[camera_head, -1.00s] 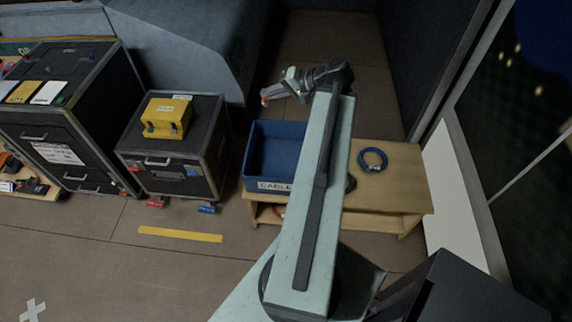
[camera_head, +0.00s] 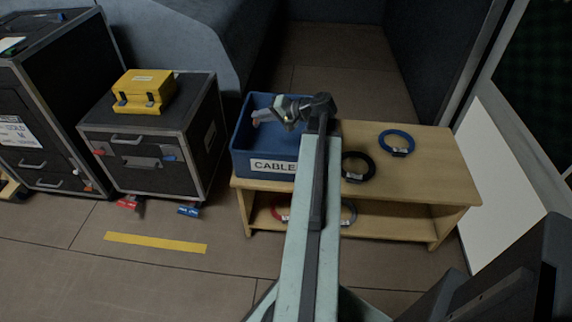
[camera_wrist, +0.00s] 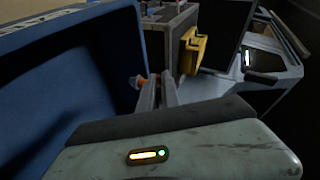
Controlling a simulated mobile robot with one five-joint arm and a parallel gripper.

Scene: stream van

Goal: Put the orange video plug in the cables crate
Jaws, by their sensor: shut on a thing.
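The blue cables crate (camera_head: 242,162) stands on the left end of a wooden bench, with a partly covered "CABLE" label on its front. In the head view my gripper (camera_head: 262,116) is over the crate's opening, pointing left. In the wrist view my gripper (camera_wrist: 156,88) is shut on the small orange video plug (camera_wrist: 138,82), which shows at the fingertips and is partly hidden by them. The crate's blue wall (camera_wrist: 55,95) fills the left of the wrist view. The gripper's exact height over the crate's floor cannot be told.
The wooden bench (camera_head: 425,165) carries a black cable coil (camera_head: 358,166) and a blue cable coil (camera_head: 397,142). More coils lie on its lower shelf. A black flight case (camera_head: 140,150) with a yellow case (camera_head: 143,90) on top stands left of the crate. A white panel (camera_head: 505,185) is at right.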

